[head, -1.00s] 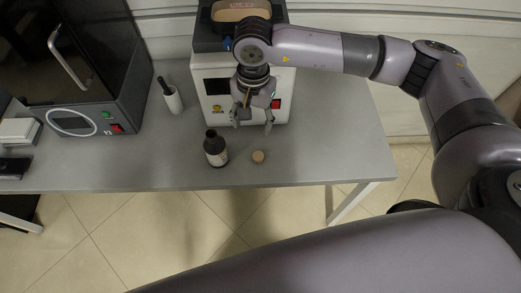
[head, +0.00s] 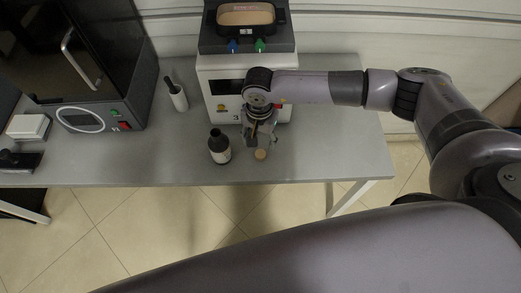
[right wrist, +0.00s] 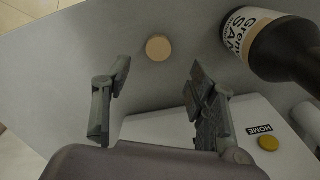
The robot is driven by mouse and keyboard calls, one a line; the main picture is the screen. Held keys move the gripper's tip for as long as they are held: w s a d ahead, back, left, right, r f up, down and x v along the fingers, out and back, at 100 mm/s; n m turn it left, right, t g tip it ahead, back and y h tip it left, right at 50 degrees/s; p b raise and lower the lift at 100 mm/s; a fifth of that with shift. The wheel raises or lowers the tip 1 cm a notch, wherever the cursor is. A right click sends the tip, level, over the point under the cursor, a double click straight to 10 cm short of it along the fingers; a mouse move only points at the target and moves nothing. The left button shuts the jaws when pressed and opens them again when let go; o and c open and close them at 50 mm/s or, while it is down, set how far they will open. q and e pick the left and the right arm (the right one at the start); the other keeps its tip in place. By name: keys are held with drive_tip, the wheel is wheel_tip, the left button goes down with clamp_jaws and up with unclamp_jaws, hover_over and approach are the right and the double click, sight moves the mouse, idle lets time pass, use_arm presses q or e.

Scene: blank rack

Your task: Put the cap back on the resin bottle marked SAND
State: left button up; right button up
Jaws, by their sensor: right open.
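The dark resin bottle (head: 219,150) stands upright and uncapped on the grey table in the head view. Its white label with "SAND" partly readable shows on the bottle in the right wrist view (right wrist: 285,45). The round tan cap (head: 260,155) lies on the table just right of the bottle, and it also shows in the right wrist view (right wrist: 159,48). My right gripper (head: 261,142) is open and empty, just behind and above the cap. In the right wrist view the cap lies beyond the gap between its fingertips (right wrist: 158,72). My left gripper is out of view.
A white machine (head: 217,88) stands close behind the gripper. A white holder with a dark-handled tool (head: 179,98) stands left of it. A black-doored unit (head: 135,85) fills the back left. The front table edge (head: 290,181) is close to the cap; the table's right side is clear.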

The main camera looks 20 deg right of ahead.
sight(260, 154)
drive_tip(key=shift+f, duration=0.95)
drive_tip(key=shift+s+f+p, duration=0.1)
drive_tip(key=shift+f+p, duration=0.05)
drive_tip(key=shift+p, duration=0.25)
wheel_tip(260, 154, down, 4)
drive_tip(key=shift+s+r+p, duration=0.15)
drive_tip(key=shift+p, duration=0.75)
drive_tip(key=shift+f, duration=0.6)
drive_tip(key=shift+c, duration=0.3)
drive_tip(key=c, duration=0.7)
